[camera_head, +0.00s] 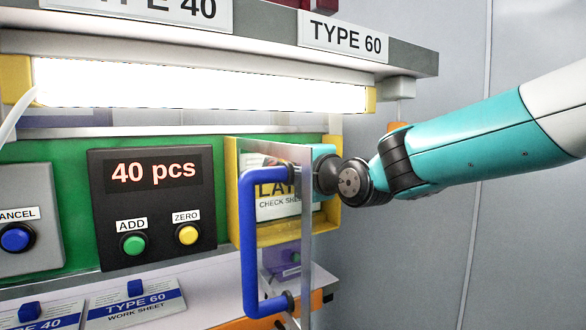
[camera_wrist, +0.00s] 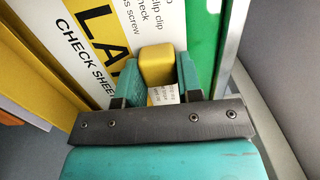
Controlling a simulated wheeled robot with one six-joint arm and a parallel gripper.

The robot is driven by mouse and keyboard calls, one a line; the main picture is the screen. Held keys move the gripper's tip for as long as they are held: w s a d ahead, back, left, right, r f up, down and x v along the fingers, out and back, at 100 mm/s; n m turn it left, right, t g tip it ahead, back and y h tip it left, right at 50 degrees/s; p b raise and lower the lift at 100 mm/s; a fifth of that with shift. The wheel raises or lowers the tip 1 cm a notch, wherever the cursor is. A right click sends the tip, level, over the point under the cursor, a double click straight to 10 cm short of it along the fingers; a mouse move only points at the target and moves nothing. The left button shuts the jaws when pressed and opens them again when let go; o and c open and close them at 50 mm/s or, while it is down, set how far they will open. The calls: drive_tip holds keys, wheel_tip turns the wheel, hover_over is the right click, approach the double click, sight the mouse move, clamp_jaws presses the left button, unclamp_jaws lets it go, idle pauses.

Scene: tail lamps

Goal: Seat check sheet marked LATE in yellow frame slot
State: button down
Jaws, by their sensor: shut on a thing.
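The check sheet (camera_head: 278,208) is white with a yellow band. It shows "LA" and "CHECK SHEE", with the rest of the big word covered. It stands upright inside the yellow frame (camera_head: 328,223) on the green panel. In the wrist view the sheet (camera_wrist: 92,40) lies ahead of my gripper, with a yellow frame wall (camera_wrist: 25,65) along its left. My gripper (camera_head: 322,170) reaches in from the right. In the wrist view its teal fingers (camera_wrist: 158,80) are shut on the yellow block (camera_wrist: 157,62) at the sheet's face. Whether the sheet is fully seated is hidden.
A clear panel with a blue handle (camera_head: 249,240) stands edge-on in front of the frame, close to my gripper. A counter reading "40 pcs" (camera_head: 152,173) is to the left. Work sheets (camera_head: 135,303) lie below. A bright lamp (camera_head: 200,84) and shelf hang above.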

wheel_tip(320, 180, down, 3)
drive_tip(key=shift+r+b, duration=0.2)
drive_tip(key=shift+b, duration=1.05)
drive_tip(key=c, duration=0.7)
unclamp_jaws()
drive_tip(key=b+v, duration=0.7)
drive_tip(key=v, duration=1)
drive_tip(key=shift+s, duration=0.2)
drive_tip(key=shift+d, duration=0.15)
